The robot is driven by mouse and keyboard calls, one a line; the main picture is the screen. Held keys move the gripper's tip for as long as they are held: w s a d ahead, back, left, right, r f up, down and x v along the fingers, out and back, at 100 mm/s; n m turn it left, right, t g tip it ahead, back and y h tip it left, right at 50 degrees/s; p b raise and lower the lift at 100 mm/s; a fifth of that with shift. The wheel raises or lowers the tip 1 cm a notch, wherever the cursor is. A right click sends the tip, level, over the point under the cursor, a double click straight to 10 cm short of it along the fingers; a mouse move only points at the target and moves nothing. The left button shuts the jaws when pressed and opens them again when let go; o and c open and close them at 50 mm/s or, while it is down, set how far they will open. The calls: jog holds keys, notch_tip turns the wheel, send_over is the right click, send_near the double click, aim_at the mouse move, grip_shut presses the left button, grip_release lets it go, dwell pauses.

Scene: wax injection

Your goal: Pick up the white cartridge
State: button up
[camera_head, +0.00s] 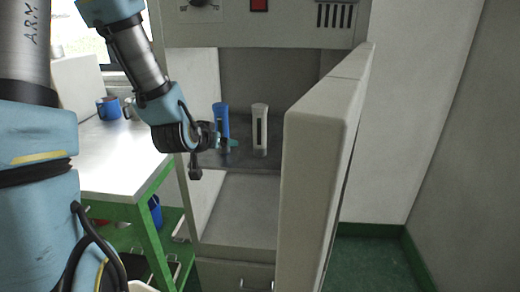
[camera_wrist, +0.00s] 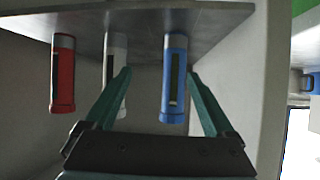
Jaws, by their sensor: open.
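The white cartridge (camera_head: 260,118) stands upright on the grey shelf inside the cabinet in the head view, with a dark slot down its front. The wrist view is upside down; there the white cartridge (camera_wrist: 115,48) is between the red and blue ones, its upper part partly behind the left finger. My gripper (camera_head: 231,144) is at the shelf's left side, in front of the blue cartridge (camera_head: 221,110). In the wrist view my gripper (camera_wrist: 158,76) is open and empty. The blue cartridge (camera_wrist: 174,85) appears in line between its fingers, farther off; contact is not visible.
A red cartridge (camera_wrist: 63,75) stands beyond the white one; the head view hides it behind the open cabinet door (camera_head: 315,150). The shelf (camera_head: 240,158) is bare in front. A white table (camera_head: 115,160) with blue mugs (camera_head: 108,107) is at left.

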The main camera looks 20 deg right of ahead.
aim_at(258, 123)
jog(key=d+h+b, duration=0.1)
jog(key=d, duration=0.1)
jog(key=d+t+h, duration=0.1)
jog(key=d, duration=0.1)
jog(key=d+t+h+b, duration=0.1)
jog(key=d, duration=0.1)
jog(key=shift+s+d+f+m+b, duration=0.15)
jog(key=shift+d+f+m+b, duration=0.15)
jog(key=shift+m, duration=0.1)
jog(key=shift+s+d+r+t+h+b, duration=0.25)
jog(key=shift+d+r+t+h+b, duration=0.1)
jog(key=shift+d+r+t, duration=0.15)
jog(key=shift+s+d+r+t+h+b, duration=0.2)
jog(key=shift+d+r+t+h+b, duration=0.15)
jog(key=shift+d, duration=0.25)
jog(key=shift+d+r, duration=0.2)
jog(key=shift+r, duration=0.1)
jog(key=x, duration=0.3)
jog(key=p+x, duration=0.1)
jog(key=shift+w+d+r, duration=0.1)
jog(key=shift+d+r, duration=0.1)
jog(key=shift+r, duration=0.2)
jog(key=shift+p+x, duration=1)
jog(key=shift+x, duration=2.1)
jog(key=shift+r, duration=0.1)
grip_shut()
